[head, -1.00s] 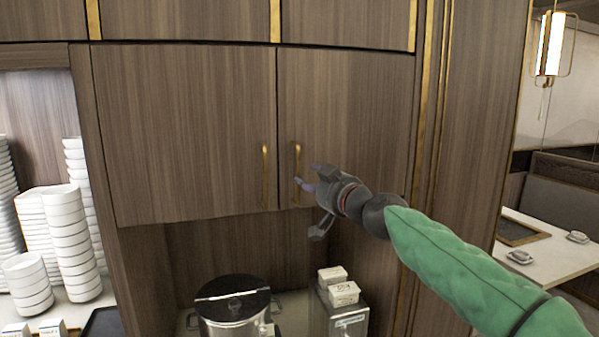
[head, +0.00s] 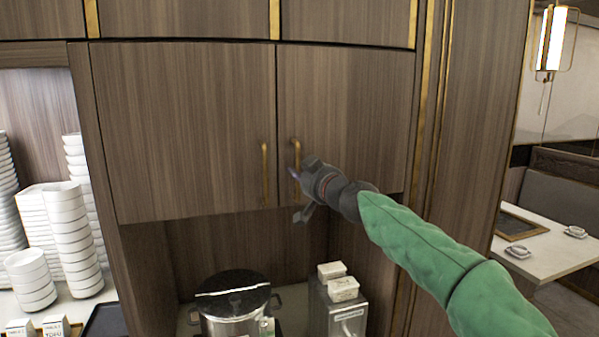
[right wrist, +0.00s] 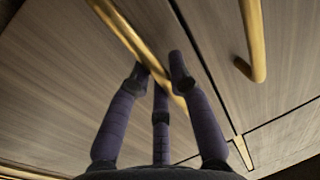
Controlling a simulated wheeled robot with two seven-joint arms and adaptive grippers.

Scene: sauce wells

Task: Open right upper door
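The right upper door (head: 345,110) is dark wood and stands closed, flush with the left upper door (head: 180,130). Its gold vertical bar handle (head: 294,152) is near its left edge. My right gripper (head: 297,184) is at this handle's lower part, hiding some of it. In the right wrist view my right gripper (right wrist: 158,70) has its fingers apart, with the gold handle (right wrist: 128,38) running between the fingertips. Firm contact cannot be told. The other door's handle (right wrist: 255,45) is off to the right there. My left gripper is not in view.
Below the cabinet stand a lidded metal pot (head: 233,305) and a metal box (head: 340,312) with white cartons on it. White bowls (head: 68,235) are stacked at left. A table (head: 550,245) and bench are at the far right.

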